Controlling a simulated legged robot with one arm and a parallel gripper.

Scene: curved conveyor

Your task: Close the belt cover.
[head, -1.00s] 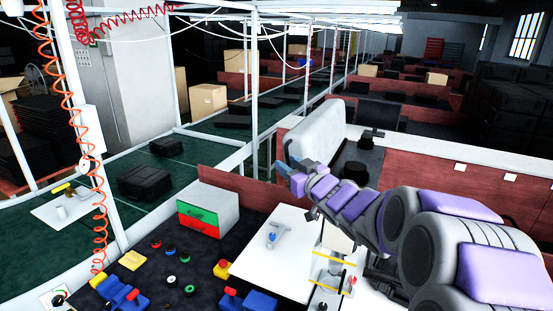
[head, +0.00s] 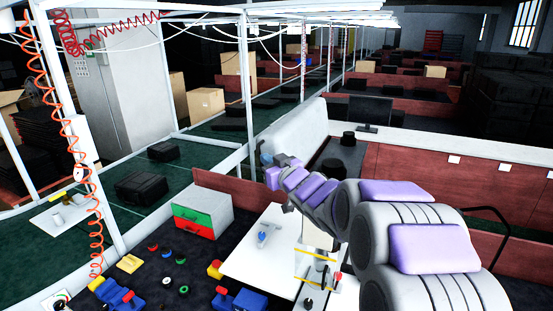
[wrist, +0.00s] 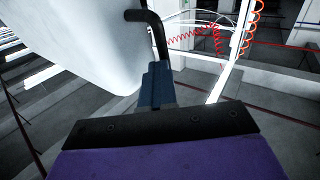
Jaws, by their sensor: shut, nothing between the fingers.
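The belt cover appears to be the large pale rounded panel (head: 297,135), standing tilted up behind the work area in the head view. In the wrist view its smooth white face (wrist: 75,45) fills the upper left, with a bent black handle (wrist: 153,28) at its right edge. My gripper (head: 264,160) is at the lower left edge of the panel. In the wrist view its blue fingers (wrist: 157,80) are shut and empty, close to the handle's lower end. I cannot tell whether they touch it.
A drawer box with green and red fronts (head: 203,212) stands left of my arm. A white table (head: 252,265) and a dark surface with several coloured buttons lie below. A white post (head: 248,90) rises just left of the panel.

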